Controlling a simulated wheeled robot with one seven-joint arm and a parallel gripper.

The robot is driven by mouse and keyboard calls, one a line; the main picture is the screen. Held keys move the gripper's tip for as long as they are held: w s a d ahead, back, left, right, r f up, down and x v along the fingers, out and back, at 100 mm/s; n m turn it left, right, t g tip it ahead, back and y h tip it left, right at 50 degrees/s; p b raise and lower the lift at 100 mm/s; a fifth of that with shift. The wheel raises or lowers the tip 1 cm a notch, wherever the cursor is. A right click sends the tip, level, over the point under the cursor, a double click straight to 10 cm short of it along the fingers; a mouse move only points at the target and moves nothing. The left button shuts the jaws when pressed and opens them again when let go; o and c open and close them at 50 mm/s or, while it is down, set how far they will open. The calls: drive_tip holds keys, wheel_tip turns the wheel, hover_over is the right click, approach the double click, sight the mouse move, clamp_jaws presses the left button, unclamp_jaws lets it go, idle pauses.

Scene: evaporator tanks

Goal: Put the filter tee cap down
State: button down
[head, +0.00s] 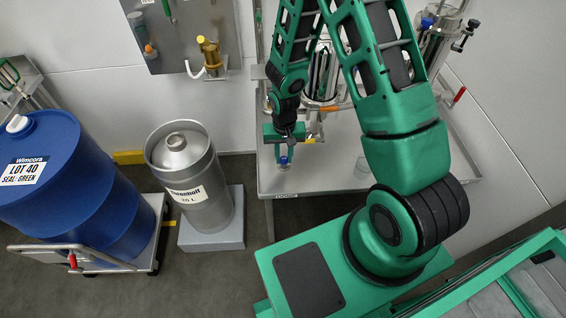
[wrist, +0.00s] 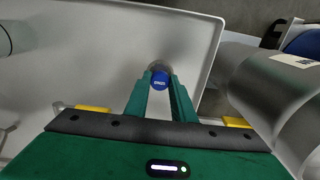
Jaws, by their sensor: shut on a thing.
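The filter tee cap (wrist: 160,80) is a small round piece with a blue, lettered top. My gripper (wrist: 160,92) is shut on it, with the green fingers on either side of it in the wrist view. In the head view the cap (head: 284,161) shows as a small blue spot under my gripper (head: 284,152), over the near left part of the grey metal table (head: 330,184). A greyish round edge shows behind the cap in the wrist view. I cannot tell whether the cap touches the table top.
A steel keg (head: 188,170) on a grey block stands left of the table. A blue drum (head: 65,185) sits on a cart further left.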

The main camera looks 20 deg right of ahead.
sight(284, 158)
drive_tip(key=shift+w+d+f, duration=0.1)
drive_tip(key=shift+f, duration=1.95)
drive_tip(key=shift+f, duration=0.1)
drive_tip(key=c, duration=1.5)
unclamp_jaws()
